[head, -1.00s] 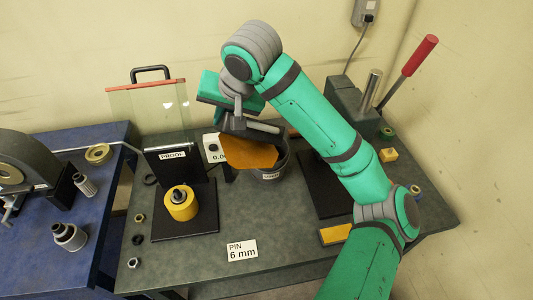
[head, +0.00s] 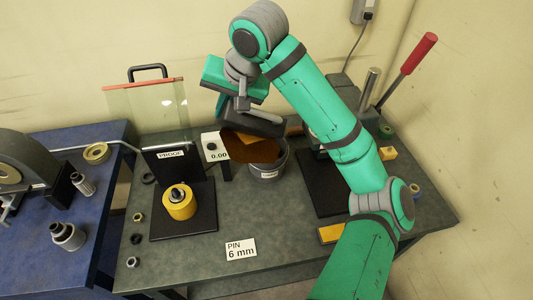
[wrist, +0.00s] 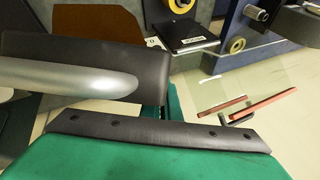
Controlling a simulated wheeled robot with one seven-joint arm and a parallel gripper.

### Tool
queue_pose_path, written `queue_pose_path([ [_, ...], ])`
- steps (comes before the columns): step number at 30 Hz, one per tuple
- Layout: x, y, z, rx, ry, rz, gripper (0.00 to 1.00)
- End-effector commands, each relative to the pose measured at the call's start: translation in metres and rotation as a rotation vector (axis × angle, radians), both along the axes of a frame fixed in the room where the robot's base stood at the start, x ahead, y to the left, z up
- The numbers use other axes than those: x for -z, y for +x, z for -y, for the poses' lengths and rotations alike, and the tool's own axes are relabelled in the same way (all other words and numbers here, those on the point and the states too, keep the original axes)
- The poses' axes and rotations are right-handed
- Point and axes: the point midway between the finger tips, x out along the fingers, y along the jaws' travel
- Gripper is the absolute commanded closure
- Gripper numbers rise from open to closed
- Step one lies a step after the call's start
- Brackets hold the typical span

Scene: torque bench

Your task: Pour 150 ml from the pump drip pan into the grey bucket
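The grey bucket (head: 268,171) stands at the back middle of the bench, with a small white label on its front. The drip pan (head: 258,152) appears as a tilted brown sheet at the bucket's mouth, covering much of the opening. In the wrist view the brown pan (wrist: 95,22) shows at top left, beyond a dark bar and a silver rod. My gripper (head: 245,108) is above and behind the bucket and appears shut on the pan; its fingertips are largely hidden. No liquid stream can be made out, and the bucket's inside is mostly hidden.
A display (head: 215,147) reading 0.00 stands left of the bucket. A black PROOF stand with a yellow roller (head: 180,202) and a clear guard (head: 150,108) are further left. A red-handled lever press (head: 405,75) is at right. The front middle bench is clear around the PIN 6 mm card (head: 241,249).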

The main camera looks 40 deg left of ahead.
Motion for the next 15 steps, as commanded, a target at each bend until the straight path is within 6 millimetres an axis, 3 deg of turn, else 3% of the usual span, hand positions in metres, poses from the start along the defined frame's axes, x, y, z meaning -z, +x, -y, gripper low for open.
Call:
queue_pose_path([
  [15, -0.0055, 0.0032, -0.0027, -0.003, -0.015, -0.044, 1.0],
])
